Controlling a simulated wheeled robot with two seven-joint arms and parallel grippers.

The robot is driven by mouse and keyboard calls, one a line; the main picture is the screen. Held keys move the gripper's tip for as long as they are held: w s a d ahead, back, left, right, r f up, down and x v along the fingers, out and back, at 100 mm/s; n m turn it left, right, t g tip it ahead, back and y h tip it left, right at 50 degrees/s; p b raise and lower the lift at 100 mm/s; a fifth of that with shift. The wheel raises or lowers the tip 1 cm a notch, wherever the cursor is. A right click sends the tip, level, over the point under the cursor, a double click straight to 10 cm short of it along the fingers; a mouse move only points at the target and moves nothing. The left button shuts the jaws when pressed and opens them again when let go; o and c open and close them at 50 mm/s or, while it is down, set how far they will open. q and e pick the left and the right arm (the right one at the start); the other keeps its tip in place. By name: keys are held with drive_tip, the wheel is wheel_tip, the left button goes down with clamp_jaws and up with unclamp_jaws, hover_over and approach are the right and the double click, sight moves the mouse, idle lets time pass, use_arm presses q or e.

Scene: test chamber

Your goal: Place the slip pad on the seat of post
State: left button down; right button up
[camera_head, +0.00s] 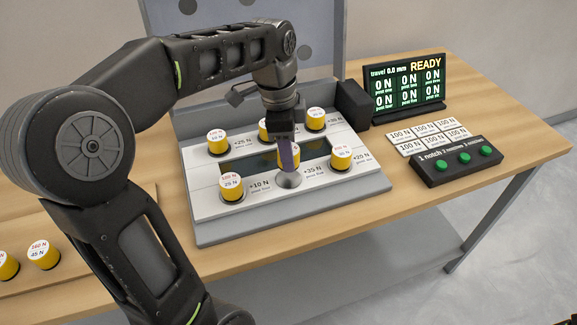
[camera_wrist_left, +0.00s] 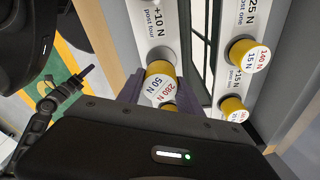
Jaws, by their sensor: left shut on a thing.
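My left gripper (camera_head: 288,158) points down over the post panel (camera_head: 222,232), its purple fingers shut on a yellow pad with a white top. In the left wrist view the fingers (camera_wrist_left: 160,95) grip the held pad (camera_wrist_left: 158,88), whose top reads 280 N and 50 N. In the head view the held pad (camera_head: 296,153) is partly hidden by a finger. It appears just above and behind a bare silver round seat (camera_head: 289,181) between the +10 N and +35 N labels. Whether pad and seat touch cannot be told.
Other yellow pads stand at the front left (camera_head: 231,187), right (camera_head: 341,158) and back (camera_head: 217,142) of the panel. A display reading READY (camera_head: 404,85), label tiles (camera_head: 432,135) and a green-button box (camera_head: 460,160) stand right. More pads (camera_head: 43,255) lie left.

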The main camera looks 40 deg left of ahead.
use_arm(q)
drive_tip(key=shift+f, duration=0.35)
drive_tip(key=shift+f, duration=1.95)
drive_tip(key=shift+f, duration=0.15)
drive_tip(key=c, duration=0.8)
unclamp_jaws()
drive_tip(key=shift+r, duration=0.2)
